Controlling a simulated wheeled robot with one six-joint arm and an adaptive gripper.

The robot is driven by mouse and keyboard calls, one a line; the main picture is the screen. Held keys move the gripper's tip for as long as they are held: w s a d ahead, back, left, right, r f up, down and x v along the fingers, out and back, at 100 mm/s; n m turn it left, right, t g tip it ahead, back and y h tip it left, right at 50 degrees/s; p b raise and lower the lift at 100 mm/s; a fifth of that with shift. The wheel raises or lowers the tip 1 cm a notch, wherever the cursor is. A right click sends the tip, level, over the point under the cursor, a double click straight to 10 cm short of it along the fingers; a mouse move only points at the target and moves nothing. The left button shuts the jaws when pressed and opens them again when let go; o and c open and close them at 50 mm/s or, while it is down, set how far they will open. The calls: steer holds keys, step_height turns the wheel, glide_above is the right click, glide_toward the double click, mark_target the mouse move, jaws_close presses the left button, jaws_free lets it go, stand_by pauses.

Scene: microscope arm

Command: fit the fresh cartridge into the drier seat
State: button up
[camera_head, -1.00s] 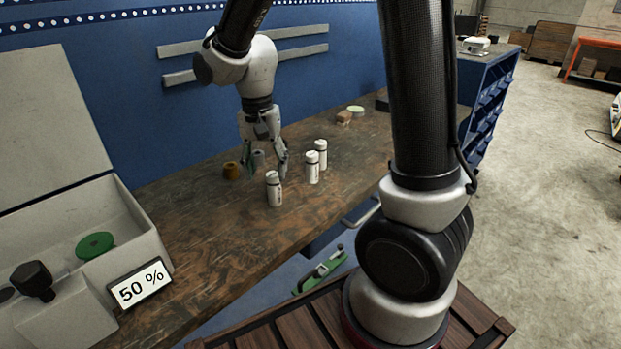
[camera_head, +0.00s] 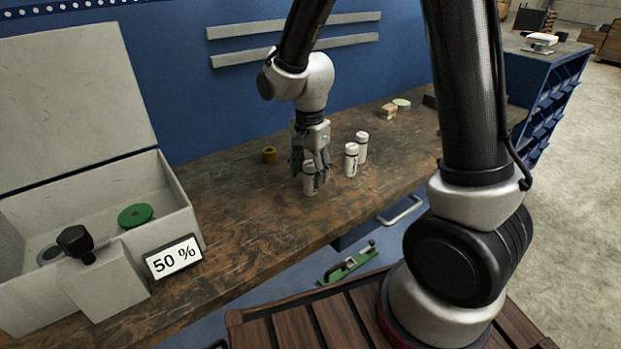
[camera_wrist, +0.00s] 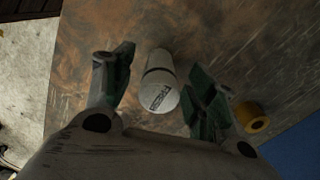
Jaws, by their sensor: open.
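The fresh cartridge (camera_wrist: 158,95), a white cylinder with a dark band and the word FRESH on its cap, stands upright on the bench. It also shows in the head view (camera_head: 309,188), partly covered by my fingers. My gripper (camera_head: 314,177) is open, pointing down, with one finger on each side of the cartridge; in the wrist view (camera_wrist: 153,88) gaps show on both sides. An open grey box (camera_head: 178,200) at the left has a sloped block with a black knob (camera_head: 75,242) and a ring (camera_head: 50,255) partly hidden behind it. I cannot tell which part is the drier seat.
Two white cylinders (camera_head: 351,160) (camera_head: 362,146) stand close to the right of my gripper. A brass-coloured ring (camera_head: 269,155) lies to the left. A green disc (camera_head: 135,215) is in the box, and a 50 % sign (camera_head: 173,257) stands in front. The bench between is clear.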

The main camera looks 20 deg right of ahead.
steer(key=shift+f, duration=0.45)
steer(key=shift+c, duration=0.5)
steer(key=c, duration=1)
